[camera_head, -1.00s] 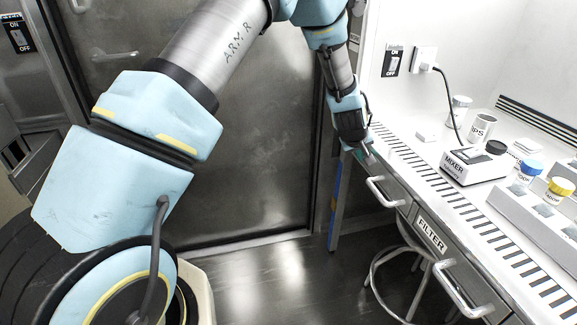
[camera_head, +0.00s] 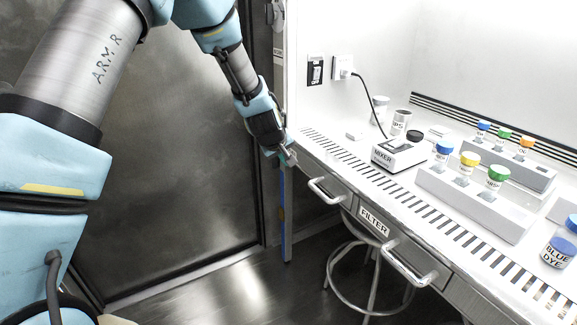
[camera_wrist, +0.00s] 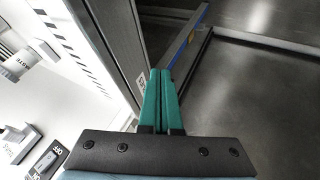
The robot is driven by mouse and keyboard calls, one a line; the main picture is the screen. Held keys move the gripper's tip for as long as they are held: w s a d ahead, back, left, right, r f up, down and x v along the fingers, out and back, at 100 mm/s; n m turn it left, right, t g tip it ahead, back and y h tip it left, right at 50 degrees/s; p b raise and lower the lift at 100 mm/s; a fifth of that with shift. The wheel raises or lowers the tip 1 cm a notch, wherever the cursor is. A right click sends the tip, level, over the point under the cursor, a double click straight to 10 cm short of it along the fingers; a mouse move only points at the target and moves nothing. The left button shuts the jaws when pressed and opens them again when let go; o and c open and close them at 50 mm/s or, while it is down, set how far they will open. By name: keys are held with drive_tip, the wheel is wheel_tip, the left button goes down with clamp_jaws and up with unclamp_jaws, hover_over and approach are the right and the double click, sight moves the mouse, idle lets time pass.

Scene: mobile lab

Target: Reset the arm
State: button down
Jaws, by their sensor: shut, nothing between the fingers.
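My gripper (camera_head: 287,157) hangs at the end of my blue and grey arm, by the left end of the white bench (camera_head: 318,152). In the wrist view its two green fingers (camera_wrist: 162,76) lie together, with nothing between them. They point past the bench edge towards the dark floor (camera_wrist: 260,90). My arm reaches in from the left of the head view, bent downwards at its far end.
The bench carries a mixer (camera_head: 399,153), racks with coloured-cap vials (camera_head: 480,200) and a blue dye bottle (camera_head: 560,245). Drawer handles (camera_head: 405,266) jut from its front. A stool (camera_head: 350,270) stands underneath. A large metal door (camera_head: 165,150) is behind my arm.

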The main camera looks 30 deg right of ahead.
drive_tip(key=v, duration=0.6)
drive_tip(key=shift+b, duration=0.35)
drive_tip(key=w+a+r+y+p, duration=0.1)
drive_tip(key=a+r+y, duration=0.15)
drive_tip(key=a, duration=0.95)
drive_tip(key=w+a+r+y+p, duration=0.1)
drive_tip(key=w+a+r+p, duration=0.15)
drive_tip(key=a, duration=1.05)
drive_tip(key=s+a+r+g, duration=0.1)
drive_tip(key=s+a, duration=0.2)
drive_tip(key=a, duration=0.3)
drive_tip(key=s+a+r+y, duration=0.1)
drive_tip(key=s+a, duration=0.3)
drive_tip(key=a, duration=0.3)
drive_tip(key=s+a+r+g+y+p, duration=0.1)
drive_tip(key=s+a, duration=0.3)
drive_tip(key=a, duration=0.3)
drive_tip(key=shift+n+g, duration=0.3)
drive_tip(key=shift+n, duration=0.1)
drive_tip(key=shift+d+r, duration=0.1)
